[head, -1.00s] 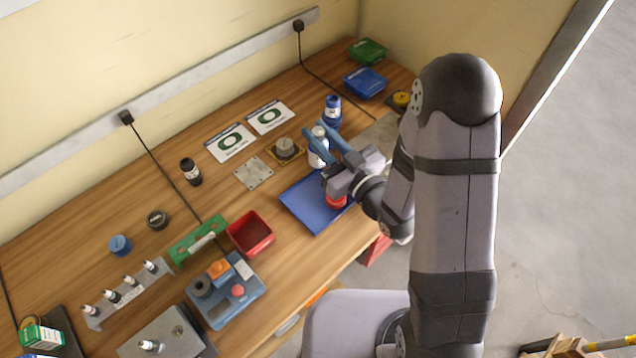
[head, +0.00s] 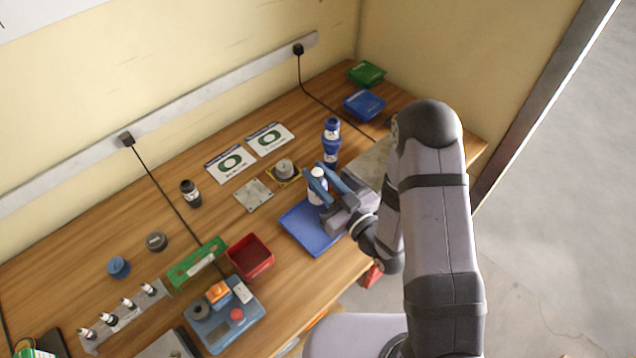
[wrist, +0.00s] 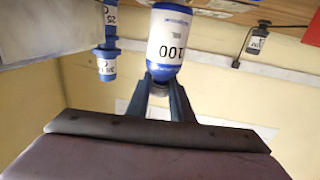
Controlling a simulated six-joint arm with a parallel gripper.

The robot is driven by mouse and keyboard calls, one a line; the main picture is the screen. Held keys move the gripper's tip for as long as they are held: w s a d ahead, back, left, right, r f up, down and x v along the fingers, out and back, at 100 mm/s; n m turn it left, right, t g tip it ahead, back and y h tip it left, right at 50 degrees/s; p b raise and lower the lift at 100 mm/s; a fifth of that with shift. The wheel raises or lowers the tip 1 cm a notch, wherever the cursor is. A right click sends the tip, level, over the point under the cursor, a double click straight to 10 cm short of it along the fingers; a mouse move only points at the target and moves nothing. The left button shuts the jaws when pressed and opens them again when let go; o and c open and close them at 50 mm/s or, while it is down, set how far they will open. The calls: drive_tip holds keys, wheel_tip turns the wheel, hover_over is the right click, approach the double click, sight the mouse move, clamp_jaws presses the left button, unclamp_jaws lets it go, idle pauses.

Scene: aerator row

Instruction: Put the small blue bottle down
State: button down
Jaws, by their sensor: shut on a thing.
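The small blue bottle (head: 317,188) has a white cap and a white label. My gripper (head: 325,177) is shut on it near its capped end.
A taller blue bottle (head: 331,140) stands behind the held one. A round grey part on a yellow-edged base (head: 285,168) and a metal plate (head: 254,195) lie to the left. A red bin (head: 250,256) stands left of the tray. Much of the tray looks bare.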

drive_tip(key=shift+f+p, duration=0.3)
drive_tip(key=shift+f, duration=1.5)
drive_tip(key=shift+f, duration=0.1)
drive_tip(key=c, duration=1.6)
unclamp_jaws()
drive_tip(key=shift+o, duration=0.2)
drive_tip(key=b+v, duration=0.2)
drive_tip(key=v, duration=0.3)
drive_tip(key=shift+s+d+b, duration=0.2)
drive_tip(key=shift+d+b, duration=0.1)
drive_tip(key=shift+v, duration=0.9)
drive_tip(key=shift+s+a, duration=0.1)
